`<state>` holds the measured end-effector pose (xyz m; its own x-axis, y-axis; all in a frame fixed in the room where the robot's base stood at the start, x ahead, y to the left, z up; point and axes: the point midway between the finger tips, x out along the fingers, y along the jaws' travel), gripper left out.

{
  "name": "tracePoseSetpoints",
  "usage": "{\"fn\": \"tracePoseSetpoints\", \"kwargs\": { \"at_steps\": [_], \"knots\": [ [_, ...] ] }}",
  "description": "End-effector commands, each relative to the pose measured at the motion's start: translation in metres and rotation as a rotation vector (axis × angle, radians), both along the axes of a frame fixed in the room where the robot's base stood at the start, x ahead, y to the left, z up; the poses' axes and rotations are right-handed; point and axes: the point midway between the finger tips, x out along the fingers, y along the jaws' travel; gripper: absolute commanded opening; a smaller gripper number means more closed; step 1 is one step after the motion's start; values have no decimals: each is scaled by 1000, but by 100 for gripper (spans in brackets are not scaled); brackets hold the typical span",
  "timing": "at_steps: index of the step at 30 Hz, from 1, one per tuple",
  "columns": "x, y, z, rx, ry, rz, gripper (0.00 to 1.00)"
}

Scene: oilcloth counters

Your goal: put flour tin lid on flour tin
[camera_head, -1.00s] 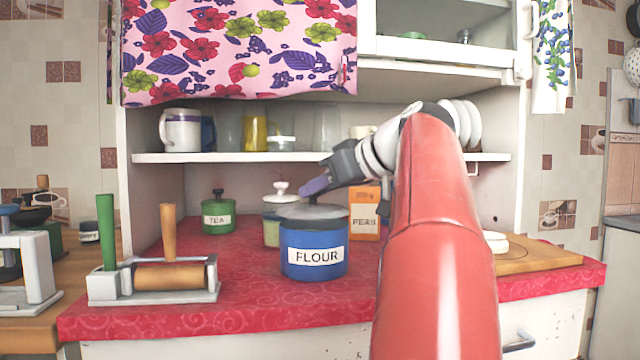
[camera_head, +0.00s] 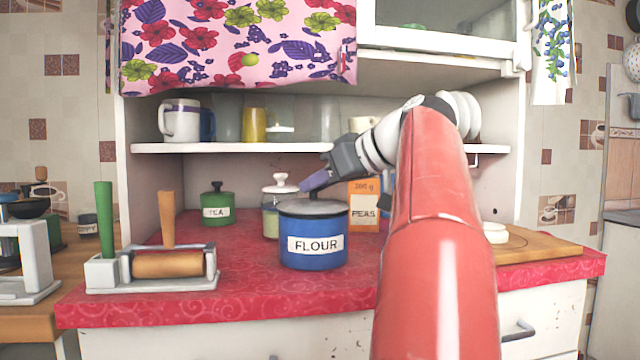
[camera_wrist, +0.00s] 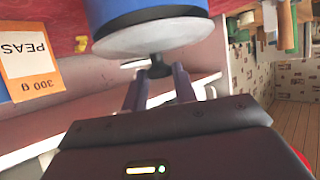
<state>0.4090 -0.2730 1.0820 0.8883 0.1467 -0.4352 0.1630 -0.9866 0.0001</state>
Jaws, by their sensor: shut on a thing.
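The blue flour tin (camera_head: 313,249) stands upright on the red oilcloth counter, its white FLOUR label facing me. The grey flour tin lid (camera_head: 309,208) lies on its top rim and looks about level. My gripper (camera_head: 314,184) comes in from the upper right and is shut on the lid's dark knob. In the wrist view, the fingers (camera_wrist: 158,82) close around the black knob (camera_wrist: 158,66), with the pale lid (camera_wrist: 150,36) against the blue tin (camera_wrist: 135,10). Whether the lid is fully seated cannot be told.
A white-lidded jar (camera_head: 279,200) and an orange PEAS box (camera_head: 363,203) stand close behind the tin. A green TEA tin (camera_head: 217,207) is further back left. A roller stand (camera_head: 165,265) is at the front left. A shelf (camera_head: 250,147) runs above.

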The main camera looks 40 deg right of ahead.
Motion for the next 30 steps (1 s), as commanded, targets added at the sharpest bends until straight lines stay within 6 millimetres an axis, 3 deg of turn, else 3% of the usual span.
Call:
{"fn": "tracePoseSetpoints", "kwargs": {
  "at_steps": [24, 25, 30],
  "knots": [
    [0, 0, -6, 0, 0, 0, 1],
    [0, 0, -6, 0, 0, 0, 32],
    [0, 0, -6, 0, 0, 0, 53]
  ]
}}
